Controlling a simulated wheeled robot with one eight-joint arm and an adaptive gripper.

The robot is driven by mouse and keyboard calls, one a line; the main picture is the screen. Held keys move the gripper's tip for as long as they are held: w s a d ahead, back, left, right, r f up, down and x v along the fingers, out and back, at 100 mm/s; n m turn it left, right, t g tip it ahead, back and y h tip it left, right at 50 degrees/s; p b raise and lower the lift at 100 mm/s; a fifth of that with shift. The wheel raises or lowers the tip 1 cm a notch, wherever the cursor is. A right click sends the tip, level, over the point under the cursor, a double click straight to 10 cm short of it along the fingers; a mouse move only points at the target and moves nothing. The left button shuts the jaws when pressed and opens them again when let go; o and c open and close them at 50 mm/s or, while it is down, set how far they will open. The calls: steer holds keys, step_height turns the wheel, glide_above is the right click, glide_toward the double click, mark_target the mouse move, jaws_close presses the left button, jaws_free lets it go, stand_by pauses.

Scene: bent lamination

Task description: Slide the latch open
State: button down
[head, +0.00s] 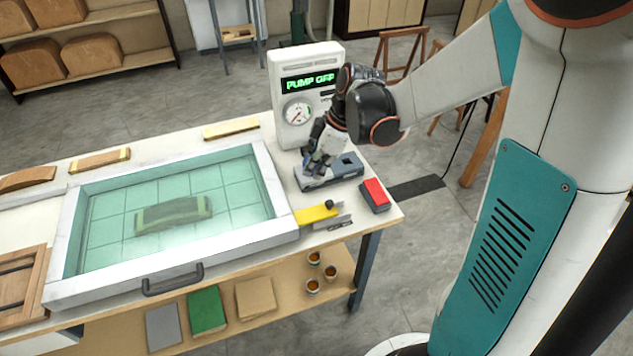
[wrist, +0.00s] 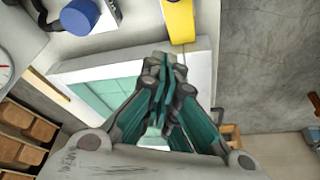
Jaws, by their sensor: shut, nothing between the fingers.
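The latch (head: 318,212) is a yellow bar with a black knob, beside a small metal bracket. It sits at the front right corner of the white-framed press (head: 190,273). A yellow piece that looks like this latch (wrist: 181,20) is at the top of the wrist view, just beyond my fingertips. My gripper (head: 316,172) is above the blue-grey device at the table's right end, behind the latch and apart from it in the head view. In the wrist view my gripper (wrist: 168,65) has its fingers together and holds nothing.
The pump box (head: 301,75) reads "PUMP OFF" and stands behind my gripper. The blue-grey device (head: 345,170) and a red-topped block (head: 374,195) lie close to the latch. A press handle (head: 173,281) is at the front. A wood strip (head: 231,128) lies behind the press.

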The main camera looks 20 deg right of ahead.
steer(key=b, duration=0.3)
glide_above(318, 208)
steer(key=w+a, duration=0.2)
steer(key=a, duration=0.2)
steer(key=f, duration=0.9)
steer(key=shift+d+f, duration=0.1)
steer(key=shift+d, duration=0.1)
steer(key=d, duration=0.1)
steer(key=s+d, duration=0.1)
steer(key=d+b, duration=0.1)
steer(key=shift+s+f, duration=0.15)
steer(key=shift+s, duration=0.2)
steer(key=shift+s+d, duration=0.1)
steer(key=shift+d, duration=0.2)
steer(key=d, duration=0.4)
steer(key=shift+d, duration=0.15)
